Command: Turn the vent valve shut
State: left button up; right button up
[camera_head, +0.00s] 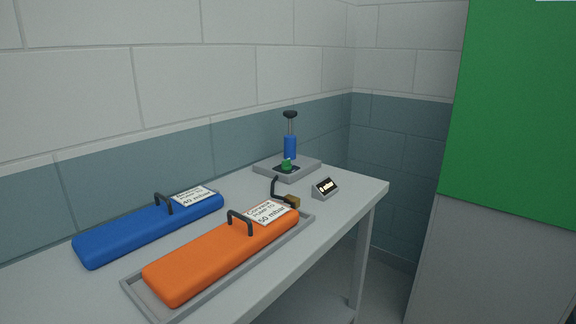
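A hand pump with a blue barrel (290,147) and black top handle stands upright on a grey base (308,171) at the far end of the table. A small green knob (287,163) sits on this base in front of the barrel; it looks like the vent valve. Its turn position is too small to tell. A black hose (274,187) and a brass-coloured fitting (291,201) lie between the base and the orange cushion. Neither of my grippers is in view.
An orange cushion (205,261) lies in a grey tray (133,291), with a label ending "50 mbar". A blue cushion (140,231) labelled "40 mbar" lies behind it. A small gauge display (325,188) stands right of the fitting. A green panel (515,100) rises at right.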

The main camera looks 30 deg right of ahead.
aim_at(286, 164)
jog(key=u, duration=3.15)
jog(key=k, duration=2.05)
jog(key=z, duration=1.75)
